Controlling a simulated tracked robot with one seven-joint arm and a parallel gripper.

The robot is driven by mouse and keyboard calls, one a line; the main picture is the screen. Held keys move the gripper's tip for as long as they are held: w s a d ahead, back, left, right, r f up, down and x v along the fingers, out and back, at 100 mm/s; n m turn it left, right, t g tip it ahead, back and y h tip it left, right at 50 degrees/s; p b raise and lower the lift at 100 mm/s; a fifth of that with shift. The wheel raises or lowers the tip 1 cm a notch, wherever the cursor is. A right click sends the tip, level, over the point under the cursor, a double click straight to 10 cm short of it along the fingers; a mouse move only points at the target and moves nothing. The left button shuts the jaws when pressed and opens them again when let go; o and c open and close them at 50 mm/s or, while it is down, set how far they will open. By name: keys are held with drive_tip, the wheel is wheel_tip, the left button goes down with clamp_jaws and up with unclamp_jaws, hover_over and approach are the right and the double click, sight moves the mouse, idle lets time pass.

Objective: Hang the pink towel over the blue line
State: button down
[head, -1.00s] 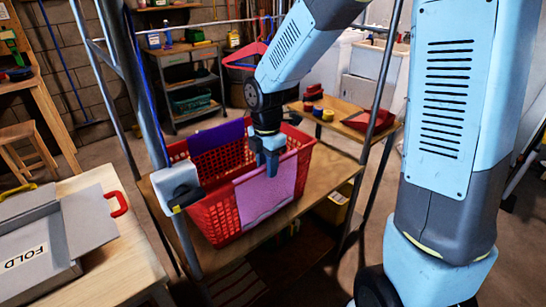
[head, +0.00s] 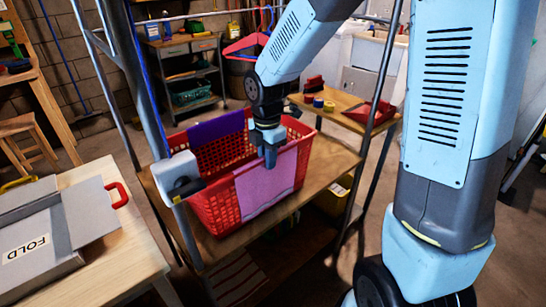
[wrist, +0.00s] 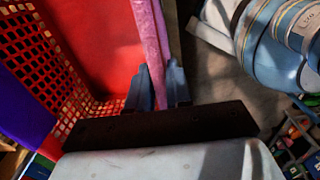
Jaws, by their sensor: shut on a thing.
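The pink towel (head: 266,188) hangs over the near wall of the red basket (head: 222,200), its outer face showing. My gripper (head: 270,160) points down at the towel's top edge on the basket rim. In the wrist view, my gripper's fingers (wrist: 160,84) are shut on the pink towel (wrist: 151,35), which runs between them. The blue line (head: 151,95) runs down beside the metal post at the left, to a white box (head: 178,174) by the basket's left end. The towel's inner side is mostly hidden.
A purple cloth (head: 215,130) hangs over the basket's far rim. The basket stands on a wooden shelf (head: 325,165) between metal posts. Pink and blue hangers (head: 248,44) hang behind. A table with a grey folding board (head: 85,215) is at the left.

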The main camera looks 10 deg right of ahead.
drive_tip(key=shift+r, duration=0.1)
drive_tip(key=shift+r, duration=4.35)
drive_tip(key=shift+s, duration=0.15)
